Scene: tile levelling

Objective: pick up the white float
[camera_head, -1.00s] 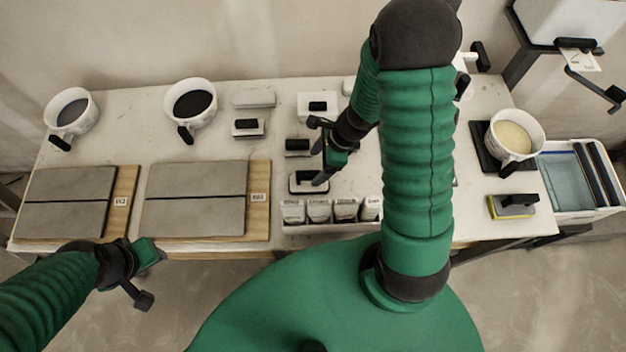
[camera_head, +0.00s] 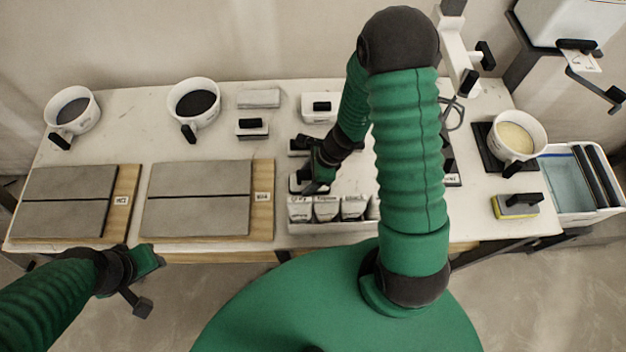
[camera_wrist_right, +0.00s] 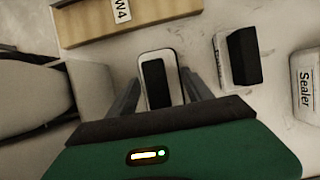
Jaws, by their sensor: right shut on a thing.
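The white float, a white-rimmed block with a black grip, shows in the right wrist view (camera_wrist_right: 174,58) between the two fingers. In the head view its white edge (camera_head: 294,183) shows beside my right gripper (camera_head: 314,184), behind the row of bottles. My right gripper, also in the wrist view (camera_wrist_right: 161,95), is shut on the float's black grip. I cannot tell whether the float is clear of the table. My left gripper (camera_head: 152,260) is off the table's front edge at the left, apart from everything; its jaws are not clear.
A bottle rack (camera_head: 325,227) stands just in front of the float. Two grey tiled boards (camera_head: 68,203) (camera_head: 196,200) lie at left. Similar blocks (camera_head: 252,129) (camera_head: 318,108) stand behind. A cream-filled cup (camera_head: 517,135) and a sponge block (camera_head: 515,206) are at right.

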